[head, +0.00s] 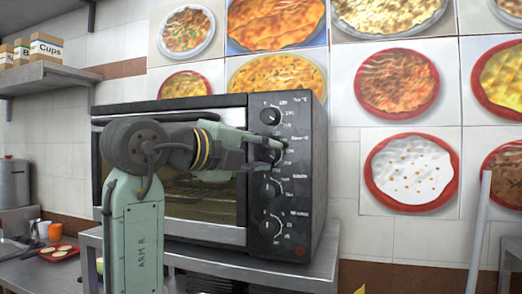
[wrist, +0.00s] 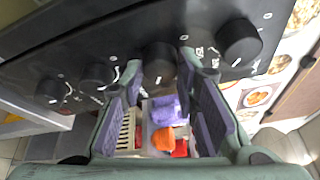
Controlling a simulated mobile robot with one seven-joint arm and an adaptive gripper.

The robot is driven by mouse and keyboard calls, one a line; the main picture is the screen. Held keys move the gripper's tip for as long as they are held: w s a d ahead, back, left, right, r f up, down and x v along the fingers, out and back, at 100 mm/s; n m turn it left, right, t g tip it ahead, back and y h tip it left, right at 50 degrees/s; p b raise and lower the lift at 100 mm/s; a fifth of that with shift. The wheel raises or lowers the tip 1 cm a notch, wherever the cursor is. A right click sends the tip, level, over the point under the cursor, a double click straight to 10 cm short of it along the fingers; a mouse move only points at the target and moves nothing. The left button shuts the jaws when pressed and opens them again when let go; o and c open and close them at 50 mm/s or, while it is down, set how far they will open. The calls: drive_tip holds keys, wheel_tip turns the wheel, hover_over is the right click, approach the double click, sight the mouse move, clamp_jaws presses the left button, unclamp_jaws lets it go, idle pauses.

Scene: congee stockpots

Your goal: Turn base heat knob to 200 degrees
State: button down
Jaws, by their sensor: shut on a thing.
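The black oven control panel (head: 293,215) has a column of several round knobs. The base heat knob (head: 269,145) is second from the top, largely covered by my gripper (head: 277,149) in the head view. In the wrist view my gripper (wrist: 160,68) has a finger on either side of this knob (wrist: 157,62), shut on it. A white pointer mark shows on the knob's near side. The dial figures around it are too small or covered to read, so its setting cannot be told.
The top knob (head: 270,115) sits close above, and two lower knobs (head: 270,188) (head: 270,227) sit below. The oven (head: 220,100) stands on a grey table (head: 250,262). A shelf with boxes (head: 46,46) is at the far left. Food pictures (head: 397,84) cover the wall at right.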

idle(0.4)
drive_tip(key=c, duration=1.2)
unclamp_jaws()
drive_tip(key=shift+s, duration=0.1)
drive_tip(key=shift+c, duration=0.2)
drive_tip(key=f+v, duration=0.1)
drive_tip(key=v, duration=1.1)
drive_tip(key=shift+r, duration=0.5)
